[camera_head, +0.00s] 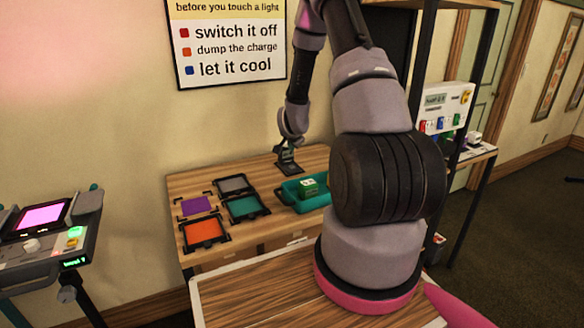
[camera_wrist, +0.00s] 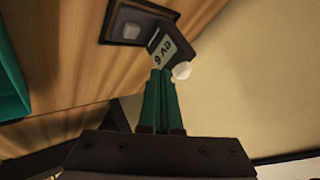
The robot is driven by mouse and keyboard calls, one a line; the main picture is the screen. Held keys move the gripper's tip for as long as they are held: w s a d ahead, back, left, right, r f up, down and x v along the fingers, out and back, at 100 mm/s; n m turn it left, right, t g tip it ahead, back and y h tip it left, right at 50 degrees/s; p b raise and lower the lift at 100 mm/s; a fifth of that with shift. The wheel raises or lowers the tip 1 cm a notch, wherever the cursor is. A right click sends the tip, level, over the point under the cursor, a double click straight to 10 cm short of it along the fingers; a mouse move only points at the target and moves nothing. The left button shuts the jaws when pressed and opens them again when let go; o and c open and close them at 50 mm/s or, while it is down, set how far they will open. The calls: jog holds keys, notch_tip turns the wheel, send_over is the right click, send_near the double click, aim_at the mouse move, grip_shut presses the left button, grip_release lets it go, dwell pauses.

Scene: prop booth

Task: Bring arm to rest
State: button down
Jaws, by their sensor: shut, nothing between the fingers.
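My arm reaches over the wooden table (camera_head: 190,187) from the right. My gripper (camera_head: 290,144) is at the table's back edge, near the wall, just above a small dark device (camera_head: 287,168). In the wrist view the green fingers of my gripper (camera_wrist: 161,74) are together with nothing between them. Their tips are close to a grey plate (camera_wrist: 168,50) marked "ev 6" on the dark device (camera_wrist: 125,38); I cannot tell whether they touch. A small white piece (camera_wrist: 181,71) sits beside the tips.
Framed grey (camera_head: 233,184), purple (camera_head: 195,205), teal (camera_head: 243,207) and orange (camera_head: 205,231) squares lie left. A console (camera_head: 50,235) stands far left; a dark-framed shelf (camera_head: 424,60) stands right.

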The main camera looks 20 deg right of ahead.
jog(key=shift+r, duration=0.1)
jog(key=s+a+r+n+y, duration=0.1)
jog(key=s+a+r+n, duration=0.2)
jog(key=r, duration=0.5)
jog(key=s+a+r+y, duration=0.1)
jog(key=s+a+r, duration=0.25)
jog(key=r, duration=0.55)
jog(key=s+a+r+n+y, duration=0.1)
jog(key=s+a+r+n, duration=0.2)
jog(key=r, duration=0.5)
jog(key=s+a+r+n, duration=0.1)
jog(key=s+a+r, duration=0.1)
jog(key=s, duration=0.6)
jog(key=s+a+r+n+g+y, duration=0.1)
jog(key=s+a+r, duration=0.2)
jog(key=s, duration=0.6)
jog(key=s+a+r+n+y, duration=0.1)
jog(key=s+a+r, duration=0.2)
jog(key=s+r, duration=0.3)
jog(key=s, duration=0.3)
jog(key=shift+s, duration=0.2)
